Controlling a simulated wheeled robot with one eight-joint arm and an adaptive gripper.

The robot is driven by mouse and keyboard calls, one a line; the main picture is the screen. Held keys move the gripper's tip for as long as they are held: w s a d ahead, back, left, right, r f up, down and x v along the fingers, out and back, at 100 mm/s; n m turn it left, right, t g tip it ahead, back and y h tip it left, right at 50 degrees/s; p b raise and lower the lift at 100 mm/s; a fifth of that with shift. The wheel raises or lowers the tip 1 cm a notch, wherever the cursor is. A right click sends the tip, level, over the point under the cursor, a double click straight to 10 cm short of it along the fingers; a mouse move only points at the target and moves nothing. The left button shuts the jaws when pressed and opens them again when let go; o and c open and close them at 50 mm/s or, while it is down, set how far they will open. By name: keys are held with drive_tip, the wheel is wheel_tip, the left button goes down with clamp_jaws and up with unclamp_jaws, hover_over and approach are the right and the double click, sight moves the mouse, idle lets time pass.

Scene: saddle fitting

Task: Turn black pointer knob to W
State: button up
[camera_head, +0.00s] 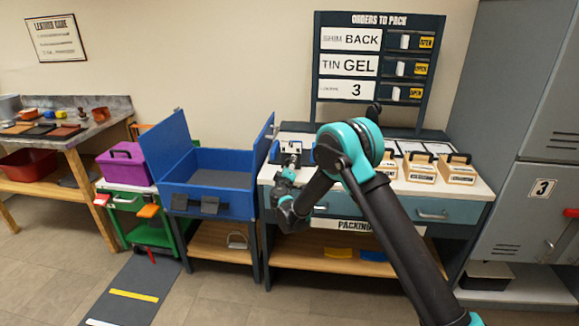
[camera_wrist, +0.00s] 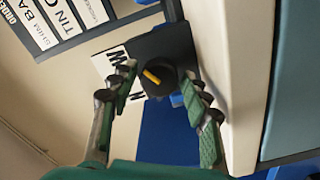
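The black pointer knob (camera_wrist: 168,80) has a yellow pointer bar and sits on a dark unit in the wrist view. The bar slants towards the picture's upper left. A white letter plate (camera_wrist: 106,66) lies beside the knob; its bold letters look like M or W and N, partly covered by a finger. My gripper (camera_wrist: 159,84) is open, with one green-padded finger on each side of the knob and gaps showing. In the head view my gripper (camera_head: 291,172) is low over the left end of the packing bench, at the small dark unit (camera_head: 290,153); the knob cannot be made out there.
The packing bench (camera_head: 474,187) carries several wooden boxes with black handles (camera_head: 459,170) at right. A blue open box (camera_head: 235,160) stands close left of my gripper. The orders board (camera_head: 376,70) rises behind the bench. Grey lockers (camera_head: 525,200) stand at far right.

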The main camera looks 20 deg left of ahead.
drive_tip(key=shift+o, duration=0.6)
drive_tip(key=shift+s, duration=0.2)
drive_tip(key=v, duration=1.1)
drive_tip(key=shift+s+d, duration=0.2)
drive_tip(key=shift+s, duration=0.1)
